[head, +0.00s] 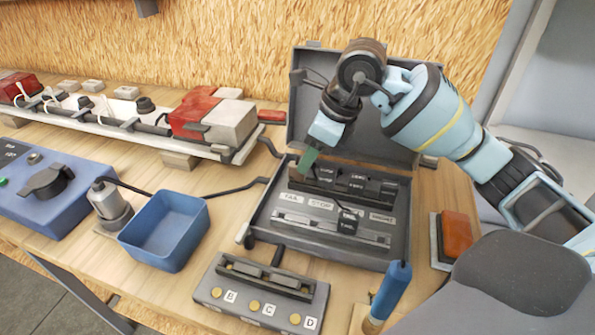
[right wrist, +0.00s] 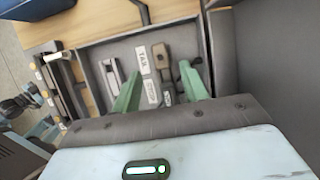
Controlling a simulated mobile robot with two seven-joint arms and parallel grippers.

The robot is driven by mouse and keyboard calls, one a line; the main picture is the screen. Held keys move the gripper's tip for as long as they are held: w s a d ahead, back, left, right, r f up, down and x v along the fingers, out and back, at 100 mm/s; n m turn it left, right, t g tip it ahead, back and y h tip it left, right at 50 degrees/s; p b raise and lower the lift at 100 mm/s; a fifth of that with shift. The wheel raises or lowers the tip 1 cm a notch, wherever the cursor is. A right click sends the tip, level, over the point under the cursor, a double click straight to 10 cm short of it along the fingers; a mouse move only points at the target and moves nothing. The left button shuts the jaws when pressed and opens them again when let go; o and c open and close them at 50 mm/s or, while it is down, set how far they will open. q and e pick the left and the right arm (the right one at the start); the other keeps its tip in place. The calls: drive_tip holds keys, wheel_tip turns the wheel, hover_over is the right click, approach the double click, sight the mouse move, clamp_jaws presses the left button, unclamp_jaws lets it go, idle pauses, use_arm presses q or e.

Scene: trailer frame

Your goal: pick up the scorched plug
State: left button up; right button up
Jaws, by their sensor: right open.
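My right gripper (head: 308,160) is open, its green fingers pointing down into the left back part of the open grey case (head: 258,222). In the right wrist view the two fingers (right wrist: 160,88) stand apart on either side of a brownish plug (right wrist: 160,62), beside the TAIL label (right wrist: 143,60). I see no grip on it. Its brown colour suggests the scorched plug, but burn marks are too small to tell. In the head view it is mostly hidden by the gripper. Other dark plugs (head: 355,183) sit to its right in the back row. My left gripper is out of view.
A lettered block (head: 240,297), a blue-handled tool (head: 393,290) and a blue bin (head: 165,225) stand around the case. An orange lamp (head: 456,234) lies to the right. The case lid (head: 300,105) stands open behind.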

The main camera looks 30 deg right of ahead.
sight(297, 164)
drive_tip(key=shift+w+x, duration=0.2)
drive_tip(key=shift+x, duration=1.15)
drive_tip(key=shift+w+x, duration=0.15)
drive_tip(key=shift+x, duration=1.2)
drive_tip(key=shift+a+r, duration=0.15)
clamp_jaws()
wheel_tip(297, 164, up, 10)
drive_tip(key=shift+p, duration=0.3)
